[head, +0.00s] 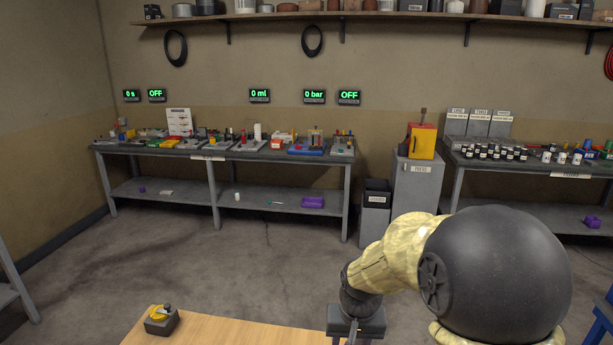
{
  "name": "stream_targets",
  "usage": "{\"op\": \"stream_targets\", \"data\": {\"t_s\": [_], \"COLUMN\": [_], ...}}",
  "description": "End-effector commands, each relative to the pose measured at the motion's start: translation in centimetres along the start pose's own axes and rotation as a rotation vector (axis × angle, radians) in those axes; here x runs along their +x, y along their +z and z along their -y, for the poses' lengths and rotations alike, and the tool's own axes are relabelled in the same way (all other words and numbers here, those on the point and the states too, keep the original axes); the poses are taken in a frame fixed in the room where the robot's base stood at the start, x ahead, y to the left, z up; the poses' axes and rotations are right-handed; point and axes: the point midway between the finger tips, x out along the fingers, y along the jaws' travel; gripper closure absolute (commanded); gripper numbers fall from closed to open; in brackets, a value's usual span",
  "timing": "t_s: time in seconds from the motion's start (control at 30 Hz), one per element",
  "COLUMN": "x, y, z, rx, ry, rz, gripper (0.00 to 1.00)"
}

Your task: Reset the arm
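My arm, in a cream cover with a large dark rounded joint, reaches in from the lower right of the head view. It bends down to my gripper (352,333) at the bottom edge, near the right end of a wooden table top (240,325). The dark gripper body shows, but the fingertips are cut off by the picture's edge, so I cannot tell whether they are open or hold anything. A small grey block with a yellow part and a dark knob (161,319) sits on the table's left corner, well left of my gripper.
A long grey workbench (230,152) with many small items stands along the back wall. A grey cabinet (415,185) carries a yellow-and-red device (422,141); a dark bin (375,210) stands beside it. Another bench holds bottles (490,153) at right. The floor between is clear.

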Motion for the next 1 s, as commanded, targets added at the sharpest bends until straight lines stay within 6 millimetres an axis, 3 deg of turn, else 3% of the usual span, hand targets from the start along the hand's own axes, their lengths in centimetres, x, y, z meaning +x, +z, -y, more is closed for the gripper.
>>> {"op": "stream_targets", "data": {"t_s": [0.2,0.37,1.0], "x": [-1.0,-1.1,-1.0], "y": [7.0,10.3,10.8], "z": [-5.0,-6.6,-6.8], "rx": [-0.037,-0.06,-0.065], "ry": [0.012,0.021,0.022], "rz": [-0.057,-0.08,-0.082], "gripper": [0.56,0.56,0.56]}}
